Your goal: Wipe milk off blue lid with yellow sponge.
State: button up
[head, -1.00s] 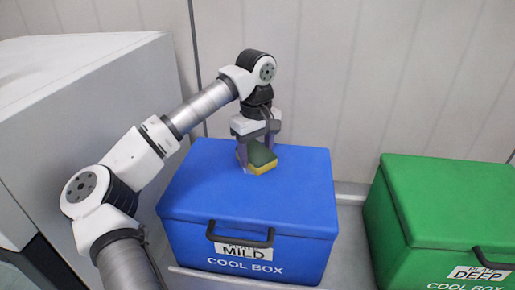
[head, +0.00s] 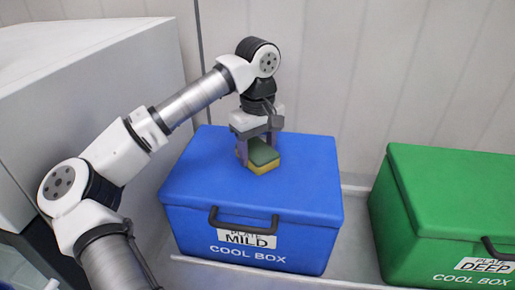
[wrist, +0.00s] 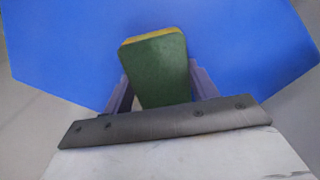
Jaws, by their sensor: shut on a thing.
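The sponge (head: 263,158) has a dark green top and a yellow lower layer. It is at the middle of the blue lid (head: 305,180), on or just above it; I cannot tell if it touches. My gripper (head: 257,148) points down and is shut on the sponge, one finger on each side. In the wrist view the sponge (wrist: 160,70) sits between the two grey fingers, over the blue lid (wrist: 60,50). I see no milk on the visible part of the lid; the part under the sponge and gripper is hidden.
The blue cool box (head: 190,225) has a dark front handle (head: 243,224) and a "MILD" label. A green cool box (head: 440,190) stands to its right, with a gap between. A pale wall (head: 400,70) is behind, and a large grey-white block (head: 80,70) is at the left.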

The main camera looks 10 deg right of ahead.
aim_at(260, 141)
jog(key=shift+w+d+f+p, duration=0.1)
jog(key=shift+w+d+p, duration=0.15)
jog(key=shift+w, duration=0.5)
jog(key=shift+w+d+p, duration=0.1)
jog(key=shift+w+d, duration=0.25)
jog(key=shift+w, duration=0.35)
jog(key=shift+w+d+p, duration=0.25)
jog(key=shift+w+p, duration=0.05)
jog(key=shift+w, duration=0.25)
jog(key=shift+w+d+p, duration=0.2)
jog(key=shift+w+p, duration=0.1)
jog(key=shift+w, duration=0.2)
jog(key=shift+w+d, duration=0.25)
jog(key=shift+w, duration=0.4)
jog(key=shift+w+d+r+p, duration=0.1)
jog(key=shift+w+d+p, duration=0.15)
jog(key=shift+w+p, duration=0.3)
jog(key=shift+w+d+r+p, duration=0.1)
jog(key=shift+w+d+p, duration=0.1)
jog(key=shift+w+p, duration=0.3)
jog(key=shift+w+d+f+p, duration=0.2)
jog(key=shift+w+p, duration=0.1)
jog(key=shift+w, duration=0.25)
jog(key=shift+r, duration=0.15)
